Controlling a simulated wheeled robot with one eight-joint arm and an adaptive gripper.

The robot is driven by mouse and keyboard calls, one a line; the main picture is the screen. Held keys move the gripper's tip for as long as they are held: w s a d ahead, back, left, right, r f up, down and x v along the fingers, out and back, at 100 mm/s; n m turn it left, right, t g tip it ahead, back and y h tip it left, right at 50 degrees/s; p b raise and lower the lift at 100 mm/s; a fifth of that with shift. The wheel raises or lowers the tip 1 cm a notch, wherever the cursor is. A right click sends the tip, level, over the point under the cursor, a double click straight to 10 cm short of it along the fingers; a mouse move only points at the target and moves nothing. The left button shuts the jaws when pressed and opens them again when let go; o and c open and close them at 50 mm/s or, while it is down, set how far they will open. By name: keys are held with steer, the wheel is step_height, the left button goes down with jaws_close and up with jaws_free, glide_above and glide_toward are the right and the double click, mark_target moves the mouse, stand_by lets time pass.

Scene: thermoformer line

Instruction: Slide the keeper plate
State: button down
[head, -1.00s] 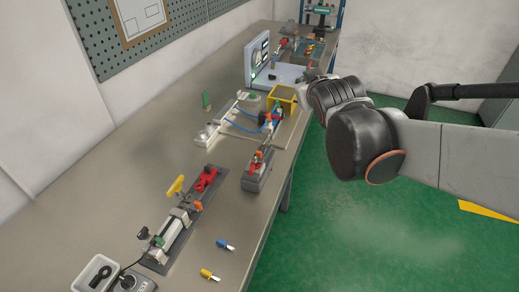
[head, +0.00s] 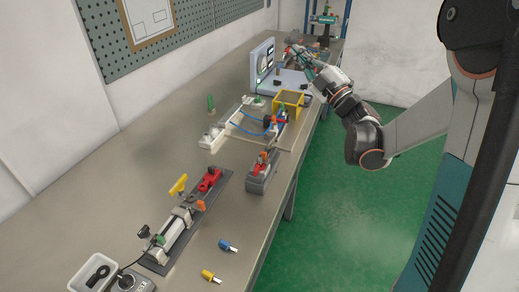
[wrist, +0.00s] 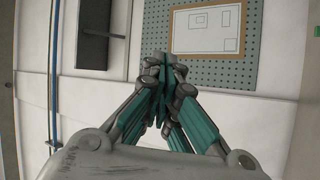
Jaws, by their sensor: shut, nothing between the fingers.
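The wrist view faces the wall, with no bench fixture in sight. I cannot pick out the keeper plate with certainty. Near fixtures are a long dark base with a silver cylinder, a red part and a yellow handle (head: 179,184), and a smaller grey block with red and orange parts (head: 262,172).
A yellow open box (head: 288,106) stands near the bench's right edge, beside a white frame with blue hoses (head: 247,123). A blue plug (head: 227,246), a yellow plug (head: 210,276) and a white tray (head: 92,271) lie nearer. Green floor is open at right.

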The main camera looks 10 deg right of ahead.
steer(key=s+a+f+n+g+y+b, duration=0.25)
steer(key=f+n+g+y, duration=0.65)
steer(key=f, duration=0.5)
steer(key=n+g, duration=0.5)
steer(key=g, duration=0.2)
glide_toward(266, 155)
steer(key=s, duration=0.3)
steer(key=b+x, duration=0.3)
steer(key=x, duration=0.6)
steer(key=shift+n+h+b, duration=0.3)
steer(key=shift+a, duration=0.1)
steer(key=w+d, duration=0.2)
steer(key=w, duration=0.1)
steer(key=shift+f, duration=0.1)
steer(key=shift+s, duration=0.1)
